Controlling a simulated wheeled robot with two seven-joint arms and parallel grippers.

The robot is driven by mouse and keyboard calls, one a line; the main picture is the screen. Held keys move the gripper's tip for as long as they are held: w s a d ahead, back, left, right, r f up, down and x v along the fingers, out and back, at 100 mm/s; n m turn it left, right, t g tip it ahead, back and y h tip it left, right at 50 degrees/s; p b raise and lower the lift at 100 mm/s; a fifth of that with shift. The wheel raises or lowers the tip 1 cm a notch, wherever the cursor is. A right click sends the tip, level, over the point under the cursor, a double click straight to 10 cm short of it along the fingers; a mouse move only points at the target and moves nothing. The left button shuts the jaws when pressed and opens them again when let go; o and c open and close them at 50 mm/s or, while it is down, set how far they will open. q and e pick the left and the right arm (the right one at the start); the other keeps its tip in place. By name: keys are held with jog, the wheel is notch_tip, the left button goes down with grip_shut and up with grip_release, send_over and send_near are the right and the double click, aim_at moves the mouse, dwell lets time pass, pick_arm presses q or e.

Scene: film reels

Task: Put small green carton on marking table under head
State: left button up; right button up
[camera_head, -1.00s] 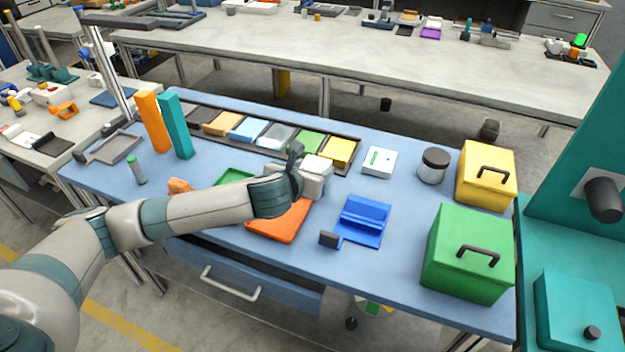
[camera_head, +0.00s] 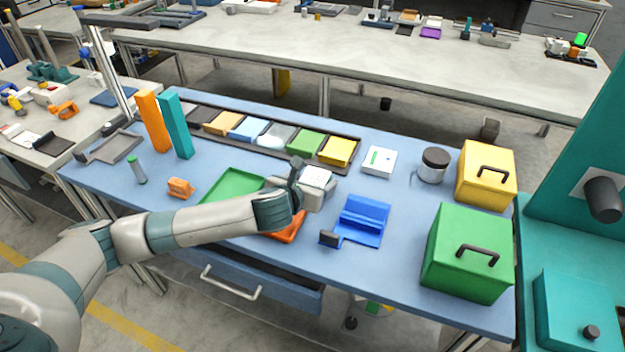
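A small green carton (camera_head: 306,144) lies in the long dark rack on the blue table, between a grey piece and a yellow one. A larger green box (camera_head: 468,255) with a black handle stands at the table's right front. A teal machine stands at the right edge, with a dark cylindrical head (camera_head: 603,200) above its teal surface (camera_head: 541,232). My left gripper (camera_head: 318,181) is over the middle of the blue table, in front of the rack and apart from the green carton. Its fingertips are not clear, so its opening cannot be told. My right gripper is out of view.
A yellow box (camera_head: 486,174), a dark-lidded jar (camera_head: 434,164) and a white device (camera_head: 379,161) stand at the right back. A blue holder (camera_head: 363,220) is right of my gripper. A green tray (camera_head: 232,187) and an orange tray (camera_head: 289,232) lie near my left arm.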

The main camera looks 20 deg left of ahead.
pick_arm(q)
jog(key=shift+r, duration=0.15)
jog(key=shift+s+r, duration=0.1)
jog(key=shift+s, duration=0.05)
jog(key=v, duration=1.1)
jog(key=shift+s+a+r, duration=0.1)
jog(key=shift+s+r, duration=0.05)
jog(key=shift+s, duration=0.15)
jog(key=shift+o, duration=0.6)
